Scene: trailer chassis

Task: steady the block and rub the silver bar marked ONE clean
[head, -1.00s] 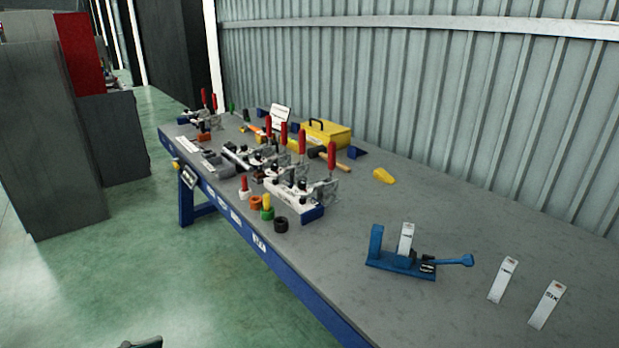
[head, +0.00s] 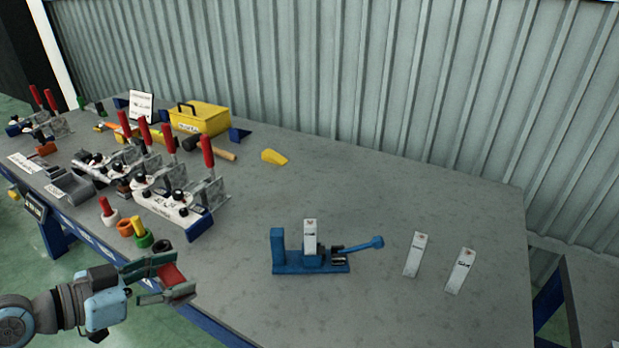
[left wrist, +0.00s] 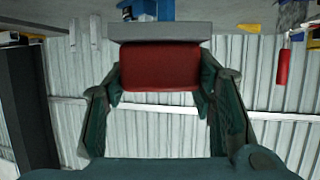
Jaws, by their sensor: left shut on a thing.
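My left gripper (head: 182,274) is shut on a red pad with a grey edge (left wrist: 160,68), held off the table's front edge at the lower left. In the head view the red pad (head: 171,275) shows between the fingers. A blue block-like fixture (head: 290,267) with a lever handle stands on the table, to the right of and apart from this gripper. A silver bar (head: 310,238) stands upright in it; its mark is too small to read. Two more silver bars, one (head: 415,254) unreadable and one marked SIX (head: 461,271), lie to the right. My right gripper is out of view.
Red-handled toggle clamps (head: 180,205) and small coloured cups (head: 143,238) crowd the table's left side. The grey tabletop (head: 340,190) is clear around the blue fixture.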

